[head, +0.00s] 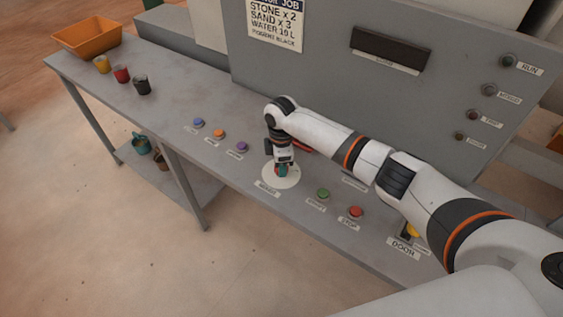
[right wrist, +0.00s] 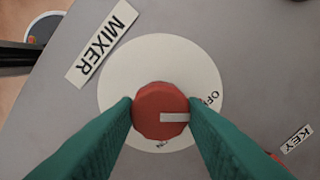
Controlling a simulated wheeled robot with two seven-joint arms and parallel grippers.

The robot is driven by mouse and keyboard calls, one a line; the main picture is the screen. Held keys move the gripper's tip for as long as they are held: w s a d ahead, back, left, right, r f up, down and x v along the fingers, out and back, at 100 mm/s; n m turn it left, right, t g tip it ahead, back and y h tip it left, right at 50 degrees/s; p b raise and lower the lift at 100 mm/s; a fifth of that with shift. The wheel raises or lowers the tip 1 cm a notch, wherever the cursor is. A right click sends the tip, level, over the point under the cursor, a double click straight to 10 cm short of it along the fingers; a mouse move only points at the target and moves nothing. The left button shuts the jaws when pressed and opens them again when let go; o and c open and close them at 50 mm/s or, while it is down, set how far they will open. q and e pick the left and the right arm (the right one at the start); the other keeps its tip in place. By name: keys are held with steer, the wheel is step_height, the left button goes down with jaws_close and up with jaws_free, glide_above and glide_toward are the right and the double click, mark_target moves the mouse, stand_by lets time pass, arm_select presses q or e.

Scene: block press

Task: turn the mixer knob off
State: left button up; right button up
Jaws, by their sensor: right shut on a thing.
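The mixer knob (right wrist: 150,100) is red with a white pointer bar, at the centre of a round white dial plate (right wrist: 135,65). In the right wrist view the bar points right, a little below the partly covered "OFF" lettering. In the head view the gripper (head: 282,169) points down over the white plate (head: 270,181), and the knob is largely hidden. My left gripper is not in view.
A MIXER label (right wrist: 102,42) lies beside the plate. Blue, orange and purple buttons (head: 242,146) sit left of it on the bench. Green (head: 323,193) and red (head: 356,211) buttons sit to the right. Several cups and an orange bin (head: 86,38) stand at the far left.

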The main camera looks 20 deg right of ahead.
steer(key=shift+n, duration=0.3)
steer(key=o, duration=1)
step_height(320, 180, up, 12)
steer(key=shift+r+b, duration=0.1)
steer(key=shift+b, duration=1.05)
